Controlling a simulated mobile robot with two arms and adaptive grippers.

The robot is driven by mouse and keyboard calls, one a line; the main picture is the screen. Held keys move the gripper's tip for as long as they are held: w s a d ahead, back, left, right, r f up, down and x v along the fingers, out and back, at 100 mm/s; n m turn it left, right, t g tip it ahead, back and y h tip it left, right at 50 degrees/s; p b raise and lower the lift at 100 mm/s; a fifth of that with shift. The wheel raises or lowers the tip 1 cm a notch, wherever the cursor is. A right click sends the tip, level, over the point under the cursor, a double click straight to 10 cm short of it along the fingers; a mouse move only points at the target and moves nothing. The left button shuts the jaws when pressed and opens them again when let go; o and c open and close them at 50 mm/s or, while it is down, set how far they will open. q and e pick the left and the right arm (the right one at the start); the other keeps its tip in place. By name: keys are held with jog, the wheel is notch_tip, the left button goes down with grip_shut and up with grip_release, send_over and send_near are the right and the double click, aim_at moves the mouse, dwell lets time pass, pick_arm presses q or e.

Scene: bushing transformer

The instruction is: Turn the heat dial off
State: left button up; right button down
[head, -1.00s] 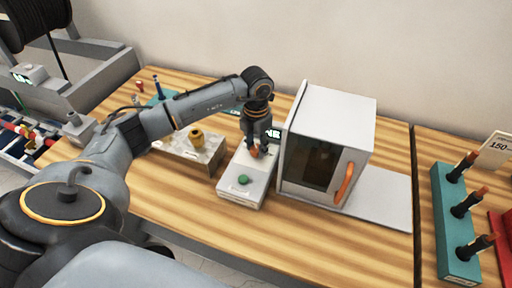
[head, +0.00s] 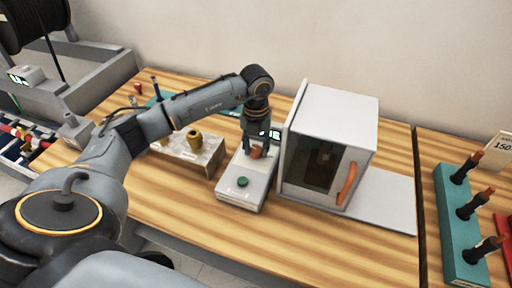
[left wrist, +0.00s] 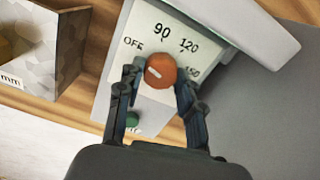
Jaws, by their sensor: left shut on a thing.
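The heat dial (left wrist: 161,70) is an orange-red round knob on the white face of a control box (head: 226,188). Its white mark sits at its left side and points up-left, roughly toward the printed OFF (left wrist: 133,43). The numbers 90, 120 and 150 are printed above and to the right. My left gripper (left wrist: 161,78) is shut on the dial, with a finger on each side. The dial also shows between the fingers in the head view (head: 257,153). A green button (head: 242,182) is on the box's near end. My right gripper is not in view.
A white oven (head: 335,112) with a dark window and orange handle (head: 346,184) stands close to the right of the box. A stone-patterned block (head: 205,158) with a yellow part (head: 194,138) stands to the left. Bare wooden table (head: 180,210) lies in front.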

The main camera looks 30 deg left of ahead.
aim_at(256, 149)
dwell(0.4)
pick_arm(q)
jog(key=o, duration=1.2)
jog(key=shift+c, duration=0.2)
notch_tip(256, 149, up, 12)
